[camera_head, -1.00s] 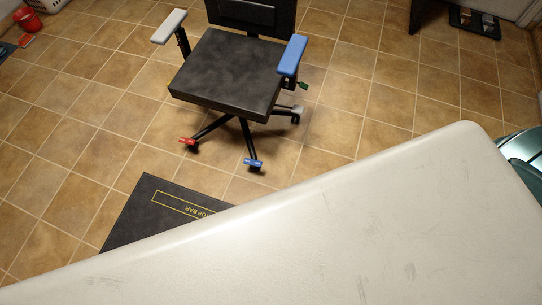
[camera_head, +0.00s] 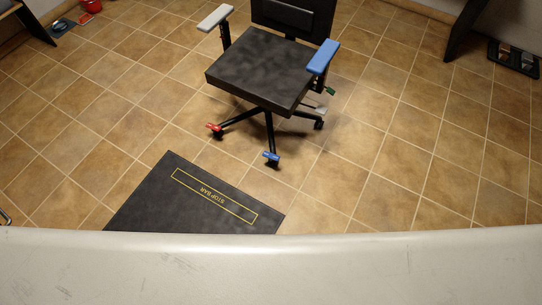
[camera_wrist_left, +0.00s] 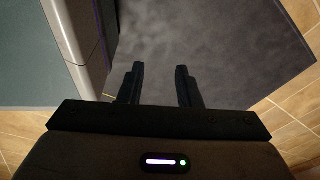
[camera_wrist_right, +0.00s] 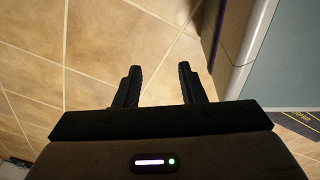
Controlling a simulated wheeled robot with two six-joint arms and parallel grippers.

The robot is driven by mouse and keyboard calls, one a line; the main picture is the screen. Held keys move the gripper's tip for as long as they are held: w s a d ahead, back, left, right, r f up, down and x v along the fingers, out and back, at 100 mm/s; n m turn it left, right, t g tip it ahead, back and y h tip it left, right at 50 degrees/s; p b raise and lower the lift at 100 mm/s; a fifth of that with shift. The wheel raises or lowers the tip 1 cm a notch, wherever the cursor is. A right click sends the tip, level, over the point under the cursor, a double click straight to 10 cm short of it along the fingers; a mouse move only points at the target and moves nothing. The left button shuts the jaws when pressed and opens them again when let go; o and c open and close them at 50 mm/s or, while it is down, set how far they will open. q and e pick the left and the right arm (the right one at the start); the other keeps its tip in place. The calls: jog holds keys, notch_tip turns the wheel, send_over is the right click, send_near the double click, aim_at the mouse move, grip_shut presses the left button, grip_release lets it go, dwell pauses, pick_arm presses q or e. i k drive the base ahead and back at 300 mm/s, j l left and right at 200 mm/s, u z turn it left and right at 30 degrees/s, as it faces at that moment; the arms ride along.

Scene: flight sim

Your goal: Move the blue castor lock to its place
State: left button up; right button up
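The blue castor lock (camera_head: 271,156) is a small blue lever on the castor at the near end of the office chair's base in the head view. The office chair (camera_head: 262,70) is black, with one blue armrest (camera_head: 323,57) and one pale armrest. My left gripper (camera_wrist_left: 160,72) is open and empty, above a dark grey surface. My right gripper (camera_wrist_right: 158,72) is open and empty, above the tiled floor. Neither gripper shows in the head view, and the lock shows in neither wrist view.
A red lever (camera_head: 214,127) and a green lever (camera_head: 330,91) also show on the chair. A black mat (camera_head: 150,205) marked "STOP BAR" lies in front of it. A pale surface (camera_head: 270,270) fills the bottom of the head view. Tiled floor is clear right of the chair.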

aim_at(271, 156)
jog(key=i+j+z, duration=0.3)
jog(key=i+j, duration=0.15)
jog(key=j, duration=0.2)
jog(key=i+j+z, duration=0.15)
jog(key=j, duration=0.2)
jog(key=i+j+z, duration=0.15)
jog(key=j, duration=0.25)
jog(key=i, duration=0.1)
